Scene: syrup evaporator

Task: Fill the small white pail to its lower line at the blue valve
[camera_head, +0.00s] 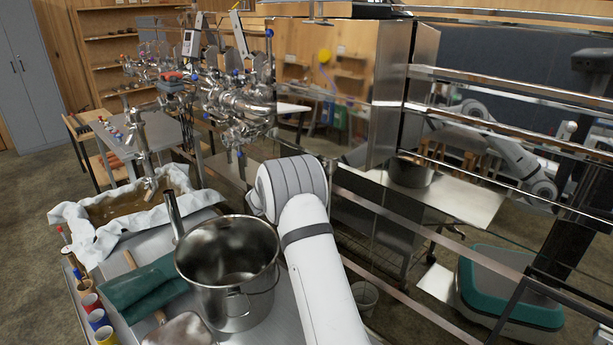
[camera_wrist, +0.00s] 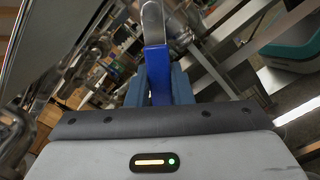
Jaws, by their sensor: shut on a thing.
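In the wrist view my gripper (camera_wrist: 158,88) is shut on a blue handle (camera_wrist: 157,66) with a rounded silver metal end; it looks like a valve lever. What the metal end joins to is not clear. In the head view my arm hides the gripper and this handle. A small whitish pail (camera_head: 365,297) stands low, just right of my arm, partly hidden by it; its inside and any line cannot be made out. Small blue parts (camera_head: 268,33) show on the steel pipework at the back, too small to tell as the blue valve.
A large steel pail (camera_head: 228,270) stands on the cart left of my arm. A cloth-draped tub (camera_head: 130,205) of brown liquid is behind it. Metal rails (camera_head: 480,258) cross the right side. A steel-clad box (camera_head: 340,80) stands ahead. A green-and-white machine (camera_head: 512,290) stands right.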

